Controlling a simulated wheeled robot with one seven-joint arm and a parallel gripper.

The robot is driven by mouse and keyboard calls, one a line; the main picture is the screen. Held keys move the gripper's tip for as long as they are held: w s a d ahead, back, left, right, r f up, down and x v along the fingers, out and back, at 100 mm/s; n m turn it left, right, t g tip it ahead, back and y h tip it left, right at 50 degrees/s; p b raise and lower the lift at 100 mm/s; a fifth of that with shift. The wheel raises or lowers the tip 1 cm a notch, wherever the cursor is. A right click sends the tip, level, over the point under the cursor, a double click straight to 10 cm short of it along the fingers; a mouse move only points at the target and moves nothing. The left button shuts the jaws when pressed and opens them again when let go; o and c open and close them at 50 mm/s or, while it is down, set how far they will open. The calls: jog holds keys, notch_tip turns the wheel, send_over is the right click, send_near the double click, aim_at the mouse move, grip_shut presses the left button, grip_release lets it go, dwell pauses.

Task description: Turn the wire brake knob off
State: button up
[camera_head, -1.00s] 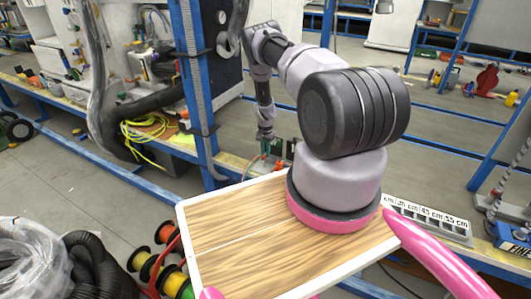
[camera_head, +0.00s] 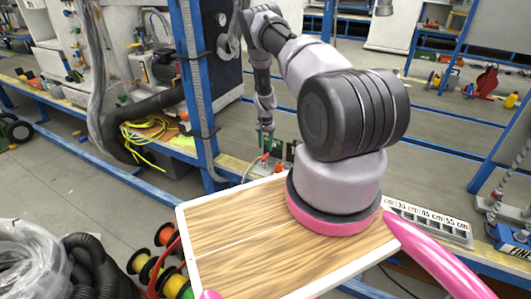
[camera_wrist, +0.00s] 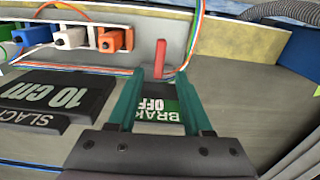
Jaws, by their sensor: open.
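The brake knob (camera_wrist: 160,56) is a thin red upright lever in the wrist view, rising from the grey panel behind a green and black label (camera_wrist: 158,105) that reads "BRAK… OFF". My gripper (camera_wrist: 159,75) is open, with its two green fingers apart on either side of the label and the lever seen between and just beyond the tips. I cannot tell whether a finger touches it. In the head view my gripper (camera_head: 267,144) points down at the far bench, small and partly unclear.
In the wrist view, blue, white and orange connectors (camera_wrist: 75,38) sit left of the knob. Coloured wires (camera_wrist: 196,45) run just behind and right of it. A black "10 cm" plate (camera_wrist: 60,95) lies at left. A blue post (camera_head: 193,80) stands left of my arm.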

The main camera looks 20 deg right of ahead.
aim_at(266, 156)
notch_tip(266, 156, up, 5)
jog(key=shift+r, duration=0.1)
dwell(0.5)
